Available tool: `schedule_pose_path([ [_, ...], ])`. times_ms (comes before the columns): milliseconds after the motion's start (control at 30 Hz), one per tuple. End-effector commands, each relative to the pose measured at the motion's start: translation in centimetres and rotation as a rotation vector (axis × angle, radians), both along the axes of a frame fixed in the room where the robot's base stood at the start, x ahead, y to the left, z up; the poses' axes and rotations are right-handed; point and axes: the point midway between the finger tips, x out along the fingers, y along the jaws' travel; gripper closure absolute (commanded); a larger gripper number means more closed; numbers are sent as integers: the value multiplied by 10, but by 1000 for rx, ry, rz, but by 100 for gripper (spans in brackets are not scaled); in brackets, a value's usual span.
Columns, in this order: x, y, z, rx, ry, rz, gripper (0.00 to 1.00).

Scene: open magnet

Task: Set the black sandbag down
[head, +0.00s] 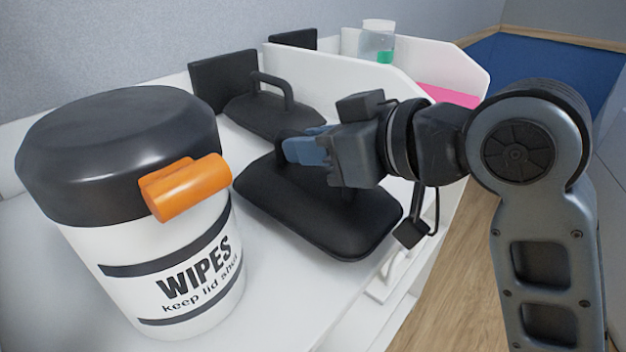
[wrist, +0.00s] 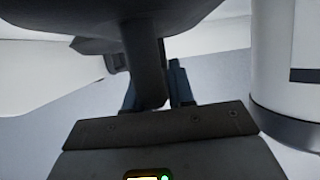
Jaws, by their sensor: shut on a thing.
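A black sandbag (head: 300,215) with a handle is at the middle of the head view, in front of the shelf compartments. My gripper (head: 303,148) is shut on its handle, with blue fingertips around it. In the wrist view, the dark handle (wrist: 146,70) runs between the fingers of my gripper (wrist: 158,90), and the bag body (wrist: 120,15) fills the top edge. The bag looks roughly level over the white surface (head: 285,310); I cannot tell whether it touches it. A second black sandbag (head: 270,115) with a handle sits behind it in the head view.
A large wipes tub (head: 190,290) with a black lid and orange tab stands close at left; it also shows in the wrist view (wrist: 290,60). White dividers (head: 345,85), black panels (head: 222,82), a clear container (head: 376,42) and a pink item (head: 450,96) are behind.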

Motion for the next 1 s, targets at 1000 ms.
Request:
schedule_pose_path([
  [1000,-15,-64,83,3,-9,-4,100],
])
